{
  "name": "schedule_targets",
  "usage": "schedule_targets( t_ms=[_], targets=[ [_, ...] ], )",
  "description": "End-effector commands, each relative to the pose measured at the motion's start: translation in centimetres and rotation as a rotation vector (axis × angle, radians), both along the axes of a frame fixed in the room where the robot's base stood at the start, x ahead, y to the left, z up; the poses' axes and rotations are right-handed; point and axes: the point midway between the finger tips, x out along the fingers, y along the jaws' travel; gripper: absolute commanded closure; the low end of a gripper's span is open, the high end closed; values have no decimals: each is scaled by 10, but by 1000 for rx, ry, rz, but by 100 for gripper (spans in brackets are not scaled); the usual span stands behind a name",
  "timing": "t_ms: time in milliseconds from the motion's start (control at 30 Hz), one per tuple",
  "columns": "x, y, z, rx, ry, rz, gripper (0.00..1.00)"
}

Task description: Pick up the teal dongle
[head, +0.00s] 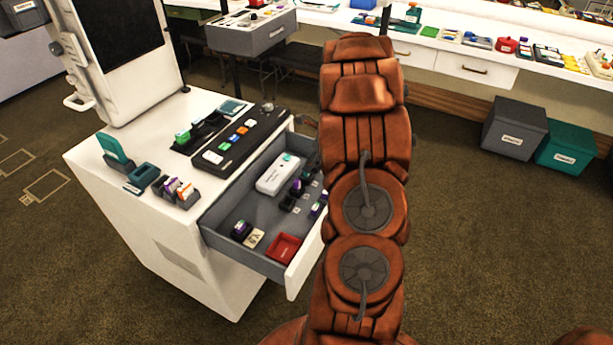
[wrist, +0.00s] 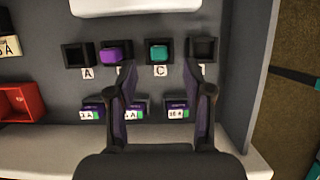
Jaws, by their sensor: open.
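The teal dongle (wrist: 159,53) sits in a black socket in the open drawer, above the label C in the wrist view. A purple dongle (wrist: 112,54) sits in the socket to its left. The outer sockets, far left (wrist: 78,54) and far right (wrist: 203,49), look empty. My gripper (wrist: 162,72) is open, with one finger on each side below the teal dongle in the picture. Nothing is between the fingers' tips; I cannot tell their height above the drawer floor. In the head view my arm covers part of the drawer, and I cannot make out the teal dongle there.
The drawer (head: 222,217) juts from a white cabinet (head: 180,255). Labelled purple-and-green blocks (wrist: 135,109) lie near its front wall (wrist: 50,159). A red tray (wrist: 20,103) and a white device (head: 276,177) are also inside.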

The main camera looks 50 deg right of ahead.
Motion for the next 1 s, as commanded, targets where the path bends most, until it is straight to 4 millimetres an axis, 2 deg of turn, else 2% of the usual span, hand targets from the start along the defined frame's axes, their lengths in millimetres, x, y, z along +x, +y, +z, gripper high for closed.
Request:
schedule_targets(
  t_ms=[300, 567, 1000],
  targets=[
    [16, 6, -35, -1, 1, 1, 49],
    [17, 6, -36, -2, 1, 1, 50],
    [16, 6, -36, -1, 1, 1, 96]
  ],
)
